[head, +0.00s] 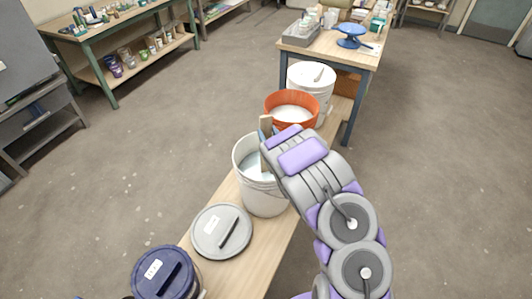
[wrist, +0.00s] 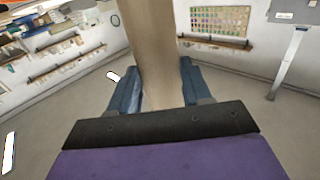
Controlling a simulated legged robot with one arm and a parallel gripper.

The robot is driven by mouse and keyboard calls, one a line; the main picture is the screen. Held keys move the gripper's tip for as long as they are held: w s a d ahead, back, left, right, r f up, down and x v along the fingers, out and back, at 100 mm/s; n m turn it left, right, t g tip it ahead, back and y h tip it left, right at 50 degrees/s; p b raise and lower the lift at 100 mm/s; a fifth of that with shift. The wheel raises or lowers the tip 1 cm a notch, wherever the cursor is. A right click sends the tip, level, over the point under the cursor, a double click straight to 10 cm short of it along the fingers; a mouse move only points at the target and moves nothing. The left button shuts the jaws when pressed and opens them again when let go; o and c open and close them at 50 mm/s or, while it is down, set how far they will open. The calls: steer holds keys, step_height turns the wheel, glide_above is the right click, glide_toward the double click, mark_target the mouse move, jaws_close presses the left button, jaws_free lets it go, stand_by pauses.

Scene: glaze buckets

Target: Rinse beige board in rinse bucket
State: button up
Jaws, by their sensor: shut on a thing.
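The beige board (head: 266,128) shows as a short upright piece at my gripper in the head view. In the wrist view the board (wrist: 157,45) stands between the two blue fingers. My gripper (wrist: 160,85) is shut on it. In the head view my gripper is mostly hidden behind my purple and grey arm, over the right side of an open white bucket (head: 247,178) that holds pale liquid. The board's lower end is hidden, so I cannot tell whether it touches the liquid. The bucket stands on a long wooden bench (head: 222,205).
An orange bucket (head: 292,97) with white contents and a white bucket (head: 311,75) stand behind. A grey lid (head: 221,231) and a dark blue lidded bucket (head: 165,272) are in front. A worktable (head: 345,55) stands at the back, a green-framed table (head: 115,35) at left.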

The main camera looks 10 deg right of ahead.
step_height(320, 180, up, 23)
steer(key=p, duration=0.9)
steer(key=shift+p, duration=0.4)
stand_by(0.5)
stand_by(0.7)
steer(key=shift+r+p, duration=1)
steer(key=shift+r, duration=1.45)
